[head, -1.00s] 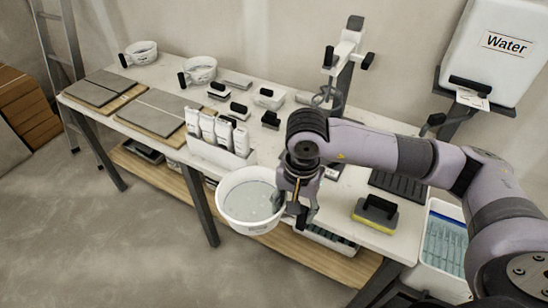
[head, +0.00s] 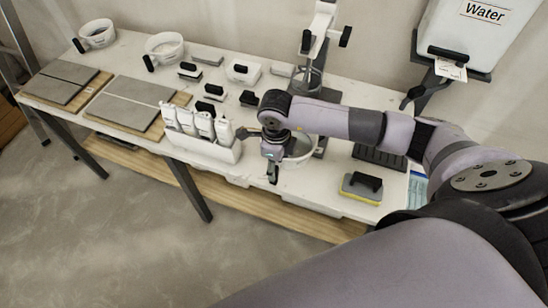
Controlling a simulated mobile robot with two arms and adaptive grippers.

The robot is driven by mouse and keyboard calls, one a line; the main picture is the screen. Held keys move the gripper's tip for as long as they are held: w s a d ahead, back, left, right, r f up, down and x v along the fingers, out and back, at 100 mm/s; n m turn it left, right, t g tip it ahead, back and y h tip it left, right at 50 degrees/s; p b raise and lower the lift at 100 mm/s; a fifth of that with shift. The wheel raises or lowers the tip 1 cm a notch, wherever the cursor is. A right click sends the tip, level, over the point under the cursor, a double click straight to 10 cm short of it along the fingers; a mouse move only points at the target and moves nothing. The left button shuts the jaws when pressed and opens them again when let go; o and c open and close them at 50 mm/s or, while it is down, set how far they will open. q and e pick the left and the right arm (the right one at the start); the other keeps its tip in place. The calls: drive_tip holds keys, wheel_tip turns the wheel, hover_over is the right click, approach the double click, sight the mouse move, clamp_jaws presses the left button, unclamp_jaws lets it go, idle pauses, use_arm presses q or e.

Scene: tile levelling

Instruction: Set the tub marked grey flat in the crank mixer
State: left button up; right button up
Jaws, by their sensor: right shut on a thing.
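My right gripper (head: 273,168) is shut on a white round tub (head: 303,158). The tub is mostly hidden behind the gripper and wrist, and any mark on it cannot be read. It appears to be over the bench just in front of the crank mixer (head: 323,20). I cannot tell whether it touches the bench or the mixer's foot. The mixer has a white head, black handles, a dark post and a wire whisk (head: 307,79) hanging above and behind the tub. My left gripper is not in view.
Two more white tubs (head: 97,33) (head: 164,48) stand at the back left. A rack of white bottles (head: 205,148) is close left of my gripper. A yellow-edged sponge float (head: 361,188) lies to the right. The water tank (head: 478,38) is at the back right.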

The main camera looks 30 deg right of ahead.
drive_tip(key=shift+w+d, duration=0.55)
drive_tip(key=shift+d, duration=0.05)
drive_tip(key=shift+w+d+f+b, duration=0.25)
drive_tip(key=shift+w+d+b, duration=0.4)
drive_tip(key=shift+w+d, duration=0.5)
drive_tip(key=shift+w+d+f+b, duration=0.15)
drive_tip(key=shift+w+d+b, duration=0.25)
drive_tip(key=shift+w+d, duration=0.4)
drive_tip(key=shift+w+d+f+b, duration=0.15)
drive_tip(key=shift+w+d+b, duration=0.35)
drive_tip(key=shift+d, duration=0.45)
drive_tip(key=shift+w+d+f+b, duration=0.15)
drive_tip(key=shift+w+d+b, duration=0.45)
drive_tip(key=shift+w+d, duration=0.5)
drive_tip(key=shift+w+d+f+b, duration=0.4)
drive_tip(key=shift+w+d+b, duration=0.2)
drive_tip(key=shift+d+b, duration=0.3)
drive_tip(key=shift+w+d+f+b, duration=0.1)
drive_tip(key=shift+w+d+b, duration=0.3)
drive_tip(key=shift+b, duration=0.15)
drive_tip(key=shift+s+f+b, duration=0.1)
drive_tip(key=shift+f+b, duration=1)
drive_tip(key=shift+f, duration=0.05)
